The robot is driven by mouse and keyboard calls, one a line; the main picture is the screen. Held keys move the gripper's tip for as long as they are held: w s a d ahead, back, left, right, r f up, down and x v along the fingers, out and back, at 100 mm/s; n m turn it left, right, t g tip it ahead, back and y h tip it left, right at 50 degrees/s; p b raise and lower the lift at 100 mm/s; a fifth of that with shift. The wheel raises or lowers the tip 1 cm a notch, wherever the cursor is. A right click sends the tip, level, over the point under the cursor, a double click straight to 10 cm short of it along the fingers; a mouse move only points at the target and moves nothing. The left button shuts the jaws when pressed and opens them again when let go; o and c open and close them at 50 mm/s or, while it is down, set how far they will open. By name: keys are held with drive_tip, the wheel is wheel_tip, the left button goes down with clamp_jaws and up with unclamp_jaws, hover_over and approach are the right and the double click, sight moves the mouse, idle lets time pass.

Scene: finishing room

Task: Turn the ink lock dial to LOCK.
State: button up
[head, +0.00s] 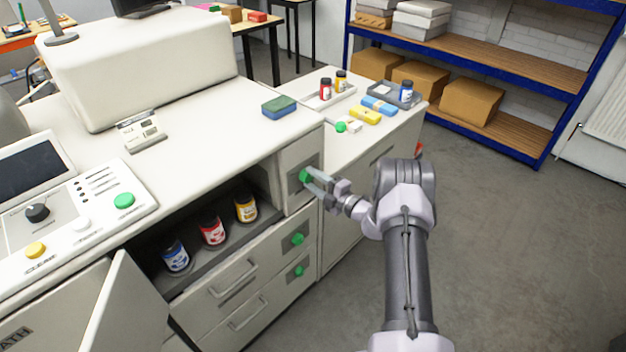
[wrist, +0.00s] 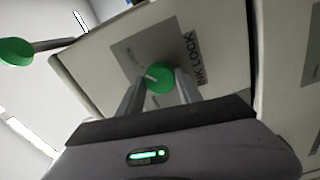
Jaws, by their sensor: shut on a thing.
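The ink lock dial is a round green knob (head: 305,176) on a grey plate on the cabinet front, right of the open ink bay. In the wrist view the same dial (wrist: 160,78) shows a pale pointer line, and part of the words INK LOCK is printed on the plate beside it. My gripper (head: 312,181) reaches the dial from the right, its two fingers on either side of the knob and shut on it.
Ink jars, blue (head: 175,256), red (head: 212,230) and yellow (head: 245,208), stand in the open bay. Drawers with green knobs (head: 297,239) lie below my gripper. A side cabinet (head: 372,150) with bottles and sponges stands behind. The floor at right is clear.

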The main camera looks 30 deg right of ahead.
idle(0.4)
drive_tip(key=o, duration=1.4)
drive_tip(key=shift+c, duration=0.2)
drive_tip(key=p+v, duration=0.3)
drive_tip(key=v, duration=1.4)
drive_tip(key=shift+s+p, duration=0.2)
drive_tip(key=shift+p, duration=0.15)
